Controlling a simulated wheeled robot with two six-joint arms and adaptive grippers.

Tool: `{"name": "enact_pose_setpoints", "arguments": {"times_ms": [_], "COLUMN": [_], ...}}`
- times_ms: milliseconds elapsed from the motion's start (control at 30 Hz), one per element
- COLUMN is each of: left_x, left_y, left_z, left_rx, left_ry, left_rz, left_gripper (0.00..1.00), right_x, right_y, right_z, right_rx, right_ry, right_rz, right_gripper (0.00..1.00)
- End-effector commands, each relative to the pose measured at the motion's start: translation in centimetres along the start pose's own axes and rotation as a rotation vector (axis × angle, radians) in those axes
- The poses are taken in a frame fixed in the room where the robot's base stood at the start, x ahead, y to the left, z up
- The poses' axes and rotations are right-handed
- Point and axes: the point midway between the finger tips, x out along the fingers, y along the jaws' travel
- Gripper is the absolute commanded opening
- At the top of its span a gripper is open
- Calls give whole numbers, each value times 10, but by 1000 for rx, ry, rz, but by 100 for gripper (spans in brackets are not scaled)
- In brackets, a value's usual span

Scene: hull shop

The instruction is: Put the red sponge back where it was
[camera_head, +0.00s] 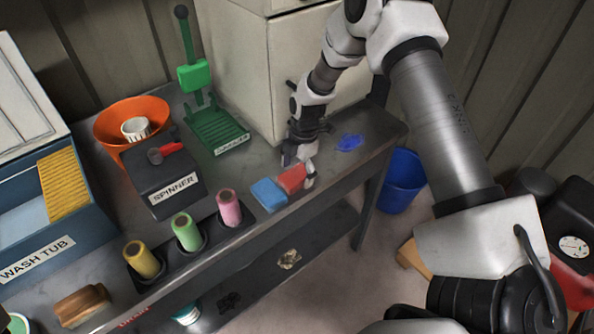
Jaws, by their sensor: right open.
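The red sponge (291,178) lies on the grey bench top near its front edge. It is right beside a blue sponge (268,194), and the two look to be touching or nearly so. My right gripper (299,166) is open over the far right end of the red sponge, pointing down. One finger is behind the sponge and one at its right side. Whether either finger touches it I cannot tell. The gripper hides part of the sponge. My left gripper is not in view.
Pink, green and yellow rolls (187,233) stand in a dark holder along the front edge. A black spinner box (165,185), orange bowl (103,126), green press (217,128) and wash tub (84,231) stand on the left. A blue blob (349,142) lies right of my gripper.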

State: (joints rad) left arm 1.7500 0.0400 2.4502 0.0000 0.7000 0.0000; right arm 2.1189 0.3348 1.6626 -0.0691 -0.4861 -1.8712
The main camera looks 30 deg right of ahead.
Motion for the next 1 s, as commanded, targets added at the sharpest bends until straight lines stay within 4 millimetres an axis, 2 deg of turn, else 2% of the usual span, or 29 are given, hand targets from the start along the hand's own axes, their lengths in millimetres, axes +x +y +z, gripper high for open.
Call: {"name": "enact_pose_setpoints", "arguments": {"times_ms": [167, 400, 500, 633, 1000], "left_x": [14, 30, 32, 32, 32], "left_y": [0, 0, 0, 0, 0], "left_z": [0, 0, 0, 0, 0], "left_rx": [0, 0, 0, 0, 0], "left_ry": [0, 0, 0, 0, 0], "left_rz": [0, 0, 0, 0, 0], "left_gripper": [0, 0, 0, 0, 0], "right_x": [-34, -95, -111, -120, -120], "right_y": [2, 1, 1, 0, 0], "right_z": [0, 0, 0, 0, 0], "right_rx": [0, 1, 0, 0, 0], "right_ry": [1, 0, 0, 0, 0], "right_rz": [8, 7, 4, 1, 1], "right_gripper": [86, 86, 86, 86, 86]}}
